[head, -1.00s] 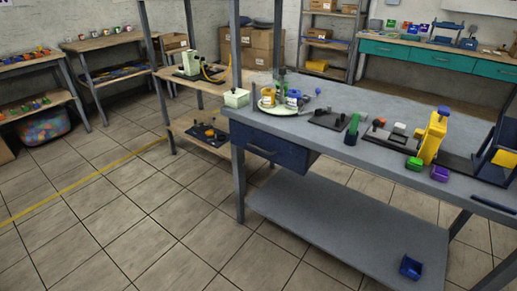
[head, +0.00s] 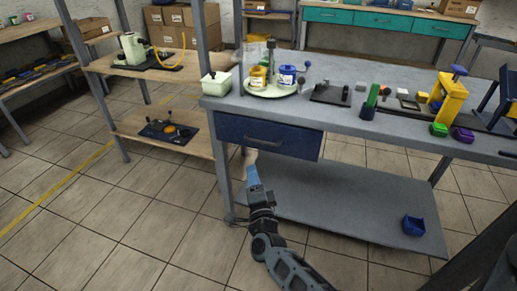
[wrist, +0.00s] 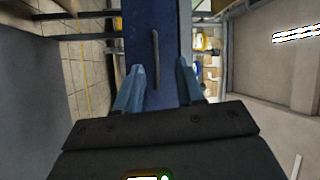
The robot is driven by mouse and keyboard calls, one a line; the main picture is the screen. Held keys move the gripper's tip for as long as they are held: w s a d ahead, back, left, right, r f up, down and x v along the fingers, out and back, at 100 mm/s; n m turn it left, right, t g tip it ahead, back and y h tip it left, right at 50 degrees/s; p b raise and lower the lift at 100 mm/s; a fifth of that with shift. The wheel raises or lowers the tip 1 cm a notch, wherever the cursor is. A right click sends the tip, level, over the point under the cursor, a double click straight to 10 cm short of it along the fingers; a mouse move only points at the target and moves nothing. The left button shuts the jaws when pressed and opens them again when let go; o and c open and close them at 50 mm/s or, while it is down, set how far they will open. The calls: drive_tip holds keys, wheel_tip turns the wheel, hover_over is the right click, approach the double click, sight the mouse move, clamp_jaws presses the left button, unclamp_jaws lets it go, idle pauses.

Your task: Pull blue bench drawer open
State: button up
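The blue bench drawer (head: 290,139) hangs under the left end of the grey workbench, its front facing me. It looks shut. Its dark bar handle (head: 264,140) runs across the front. In the wrist view the drawer front (wrist: 150,25) appears turned upright, with the handle (wrist: 156,58) ahead, between the finger lines. My gripper (head: 252,163) is just below and in front of the drawer's left part. In the wrist view my gripper (wrist: 160,82) has its two blue fingers spread apart with nothing between them. The fingertips look short of the handle.
The grey bench top (head: 330,118) carries a white tray (head: 270,91) with jars, a pale box (head: 216,84) and a yellow press (head: 450,100). A lower shelf (head: 340,205) holds a blue bin (head: 413,225). A bench leg (head: 224,185) stands left of my gripper.

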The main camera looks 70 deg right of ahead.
sight(259, 145)
drive_tip(key=shift+w+d+r+m+g+h, duration=0.25)
drive_tip(key=shift+w+d+m+g, duration=0.35)
drive_tip(key=shift+d, duration=1.6)
drive_tip(key=shift+w+d+r+m+g+h, duration=0.3)
drive_tip(key=shift+w+d, duration=0.55)
drive_tip(key=shift+d, duration=1.4)
drive_tip(key=shift+w+d+r+m+g+h, duration=0.1)
drive_tip(key=shift+w+d+m+g+h, duration=0.4)
drive_tip(key=shift+d, duration=1.7)
drive_tip(key=shift+w+y, duration=0.2)
drive_tip(key=shift+y, duration=0.05)
drive_tip(key=shift+c, duration=0.4)
clamp_jaws()
drive_tip(key=shift+f, duration=0.1)
